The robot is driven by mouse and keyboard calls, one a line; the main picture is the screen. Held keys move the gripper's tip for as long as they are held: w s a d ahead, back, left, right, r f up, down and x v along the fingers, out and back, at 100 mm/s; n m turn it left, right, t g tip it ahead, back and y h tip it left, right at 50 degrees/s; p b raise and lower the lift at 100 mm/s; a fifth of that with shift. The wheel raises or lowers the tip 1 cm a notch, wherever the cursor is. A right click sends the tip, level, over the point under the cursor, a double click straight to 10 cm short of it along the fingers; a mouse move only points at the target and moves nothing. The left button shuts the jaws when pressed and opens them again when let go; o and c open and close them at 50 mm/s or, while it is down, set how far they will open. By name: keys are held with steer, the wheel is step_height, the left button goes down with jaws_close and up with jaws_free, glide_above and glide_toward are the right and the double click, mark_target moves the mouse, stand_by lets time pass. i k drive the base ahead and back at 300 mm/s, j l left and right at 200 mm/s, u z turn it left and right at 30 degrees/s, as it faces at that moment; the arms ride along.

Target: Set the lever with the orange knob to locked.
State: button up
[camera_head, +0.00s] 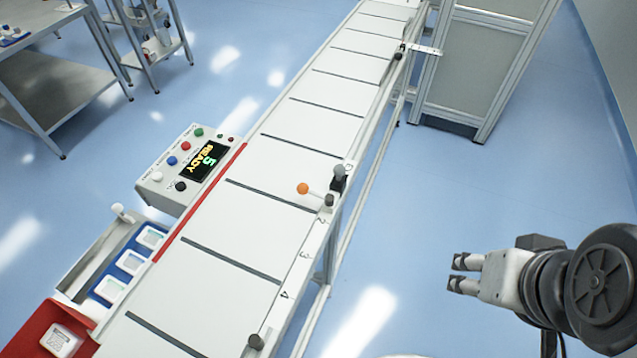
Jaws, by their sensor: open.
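The lever's orange knob (303,188) shows at the middle of the view, over the white conveyor belt near its right edge. A short pale arm (316,194) joins it to a dark pivot (329,200) on the conveyor's right rail. The lever points left, across the belt. A grey and black post (339,178) stands just behind the pivot. No label for locked is readable. My gripper (458,273) is at the lower right, open and empty, pointing left. It is well to the right of the lever, over the floor side of the conveyor.
Printed numbers (303,256) run along the rail. A control box (192,170) with coloured buttons and a screen reading "5 READY" adjoins the belt's left side. A blue tray (118,273) and a red bin (48,326) are lower left. Floor between gripper and conveyor is clear.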

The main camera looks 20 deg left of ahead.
mark_target(303, 188)
steer(key=j+u, duration=0.1)
steer(key=u, duration=0.25)
steer(key=j+u, duration=0.15)
steer(key=u, duration=0.2)
steer(key=i+u, duration=0.1)
steer(key=u, duration=0.25)
